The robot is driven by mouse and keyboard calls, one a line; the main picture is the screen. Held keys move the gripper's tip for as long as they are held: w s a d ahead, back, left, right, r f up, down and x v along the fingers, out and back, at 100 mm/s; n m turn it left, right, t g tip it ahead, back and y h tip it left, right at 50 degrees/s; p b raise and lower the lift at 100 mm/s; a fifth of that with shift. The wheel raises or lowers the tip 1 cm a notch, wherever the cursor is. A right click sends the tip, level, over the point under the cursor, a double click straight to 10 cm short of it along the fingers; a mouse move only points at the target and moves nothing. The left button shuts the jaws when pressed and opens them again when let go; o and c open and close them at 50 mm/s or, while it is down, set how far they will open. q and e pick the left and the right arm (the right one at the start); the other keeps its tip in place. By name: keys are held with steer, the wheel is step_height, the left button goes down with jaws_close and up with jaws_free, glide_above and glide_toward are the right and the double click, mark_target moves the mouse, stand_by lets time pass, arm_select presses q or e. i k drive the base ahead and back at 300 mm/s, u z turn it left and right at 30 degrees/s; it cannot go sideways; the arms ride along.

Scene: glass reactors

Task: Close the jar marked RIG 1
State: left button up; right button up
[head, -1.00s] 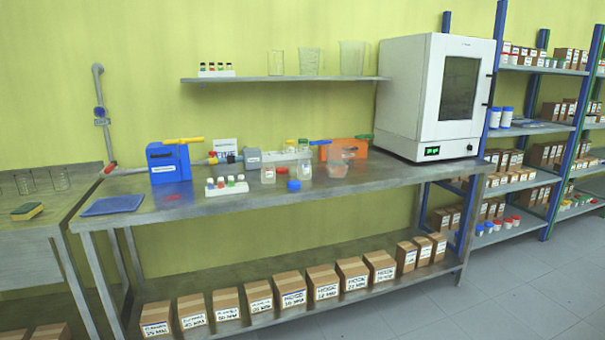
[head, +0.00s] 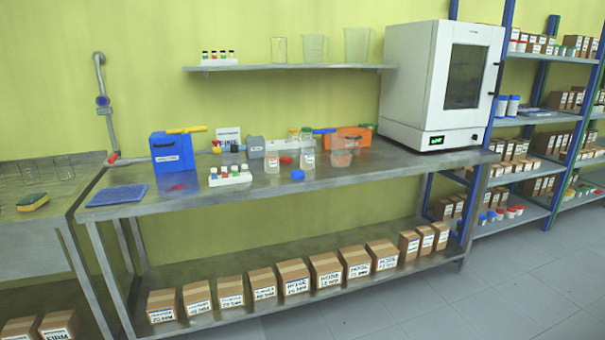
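Two small clear jars with white labels stand on the steel bench, a left one (head: 271,164) and a right one (head: 308,161). Both look lidless, and their labels are too small to read, so I cannot tell which is RIG 1. A red lid (head: 286,160) lies between them, and a blue lid (head: 297,175) lies in front, nearer the bench edge. Behind stand containers with a yellow top (head: 293,133) and a green top (head: 306,133). Neither of my grippers is in view.
The steel bench (head: 230,198) has a blue mat (head: 118,195), a blue box (head: 171,153), a vial rack (head: 230,176), a clear tub (head: 341,157), an orange case (head: 350,138) and a white oven (head: 440,85). Cartons line its lower shelf. Grey floor (head: 400,300) is clear in front.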

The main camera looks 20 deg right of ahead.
mark_target(308, 158)
steer(key=z, duration=0.55)
steer(key=i, duration=2.6)
steer(key=u, duration=0.5)
